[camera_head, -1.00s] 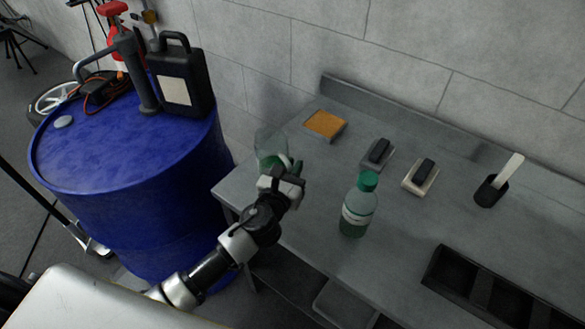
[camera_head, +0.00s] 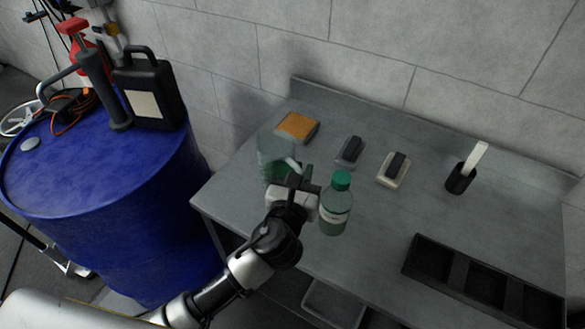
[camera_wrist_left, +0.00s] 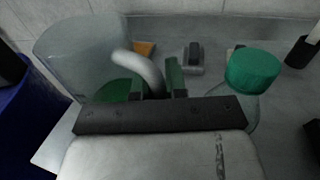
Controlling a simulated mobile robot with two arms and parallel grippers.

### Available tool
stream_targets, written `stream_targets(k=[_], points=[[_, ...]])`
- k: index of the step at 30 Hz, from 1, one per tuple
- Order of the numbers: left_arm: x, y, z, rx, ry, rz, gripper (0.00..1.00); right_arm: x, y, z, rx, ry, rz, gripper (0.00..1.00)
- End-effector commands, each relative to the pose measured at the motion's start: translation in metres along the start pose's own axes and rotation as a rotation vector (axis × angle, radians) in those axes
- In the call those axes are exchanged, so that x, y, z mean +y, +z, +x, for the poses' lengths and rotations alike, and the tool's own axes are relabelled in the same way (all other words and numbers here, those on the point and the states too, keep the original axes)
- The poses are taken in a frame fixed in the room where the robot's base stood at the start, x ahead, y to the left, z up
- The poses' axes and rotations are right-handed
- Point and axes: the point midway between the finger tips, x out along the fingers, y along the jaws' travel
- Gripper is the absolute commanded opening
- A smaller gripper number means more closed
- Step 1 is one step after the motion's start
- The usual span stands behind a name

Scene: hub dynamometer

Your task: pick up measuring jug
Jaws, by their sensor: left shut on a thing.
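The measuring jug (camera_head: 272,155) is clear, with green liquid low in it and a pale handle. It is at the left end of the grey table in the head view. In the left wrist view the jug (camera_wrist_left: 85,58) fills the left side, its curved handle (camera_wrist_left: 142,68) reaching the fingers. My left gripper (camera_head: 298,178) is at the jug's handle side and shut on the handle; its fingers also show in the left wrist view (camera_wrist_left: 157,85). I cannot tell whether the jug's base touches the table. My right gripper is not in view.
A bottle with a green cap (camera_head: 336,205) stands close to the right of my left gripper. An orange-topped block (camera_head: 297,126), two dark-handled blocks, a black cup (camera_head: 461,180) and a black tray (camera_head: 418,268) are on the table (camera_head: 385,225). A blue drum (camera_head: 110,215) stands left.

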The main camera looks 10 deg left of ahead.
Motion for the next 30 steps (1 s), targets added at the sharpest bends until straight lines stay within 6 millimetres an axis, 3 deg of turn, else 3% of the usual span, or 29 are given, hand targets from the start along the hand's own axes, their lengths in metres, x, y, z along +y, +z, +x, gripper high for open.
stream_targets(k=[12, 30], points=[[-0.017, 0.011, -0.006, -0.002, -0.001, 0.000, 0.00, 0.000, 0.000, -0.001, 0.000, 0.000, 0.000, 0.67], [-0.019, 0.013, -0.007, -0.002, 0.000, 0.000, 0.00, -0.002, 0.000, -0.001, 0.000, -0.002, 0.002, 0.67]])
